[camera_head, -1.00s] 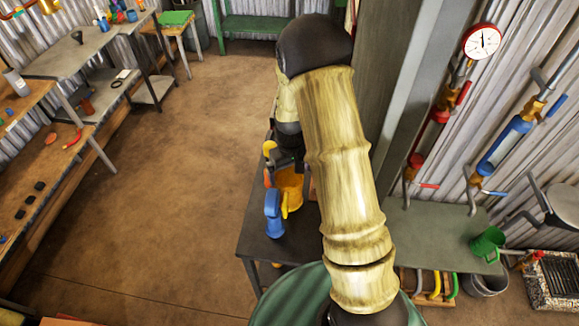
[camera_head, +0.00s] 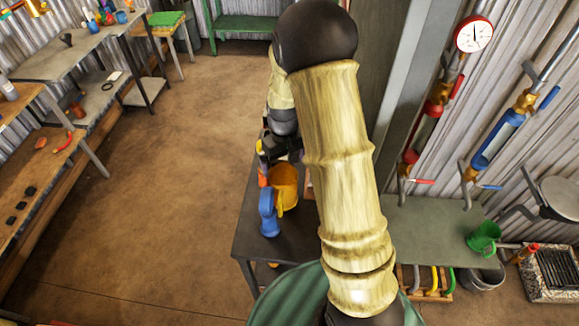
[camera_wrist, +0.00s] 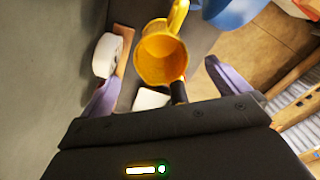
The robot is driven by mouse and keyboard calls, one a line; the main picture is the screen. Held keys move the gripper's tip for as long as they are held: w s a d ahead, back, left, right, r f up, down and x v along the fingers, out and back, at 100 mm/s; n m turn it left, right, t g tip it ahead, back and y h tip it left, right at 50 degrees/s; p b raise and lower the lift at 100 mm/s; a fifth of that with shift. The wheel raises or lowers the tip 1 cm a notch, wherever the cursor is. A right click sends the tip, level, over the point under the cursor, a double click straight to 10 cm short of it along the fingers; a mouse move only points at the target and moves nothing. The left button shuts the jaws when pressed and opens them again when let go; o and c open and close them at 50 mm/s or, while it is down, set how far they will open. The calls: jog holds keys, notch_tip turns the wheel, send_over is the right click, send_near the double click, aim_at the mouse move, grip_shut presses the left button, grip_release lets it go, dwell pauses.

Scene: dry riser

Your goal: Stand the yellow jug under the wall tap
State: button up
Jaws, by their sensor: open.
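The yellow jug (camera_head: 284,183) stands upright on a dark table (camera_head: 262,252), beside a blue jug (camera_head: 268,212). My gripper (camera_wrist: 165,52) is open. In the head view it is just behind the yellow jug, partly hidden by my arm. In the wrist view the yellow jug (camera_wrist: 161,62) shows its open mouth between and beyond the purple fingers, its handle pointing away; I see no grip on it. A red fitting (camera_head: 525,252) sits beside a grated basin (camera_head: 560,270). I cannot tell which is the tap.
In the wrist view a white roll-like object (camera_wrist: 106,55) lies left of the jug. Benches line the left; the floor between is clear.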

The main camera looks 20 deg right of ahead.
jog(key=s+r+m+t, duration=0.1)
jog(key=s+r, duration=0.4)
jog(key=s, duration=0.3)
jog(key=s+r+m+t, duration=0.2)
jog(key=s+r, duration=0.4)
jog(key=s, duration=0.2)
jog(key=w+f+m+g+b, duration=0.1)
jog(key=w+f+m+b, duration=0.1)
jog(key=w+m+b, duration=0.2)
jog(key=w+f+m+g+b, duration=0.2)
jog(key=w+m, duration=0.4)
jog(key=w, duration=0.4)
jog(key=shift+d+f+b, duration=0.2)
jog(key=shift+f+b, duration=0.65)
jog(key=shift+b, duration=0.25)
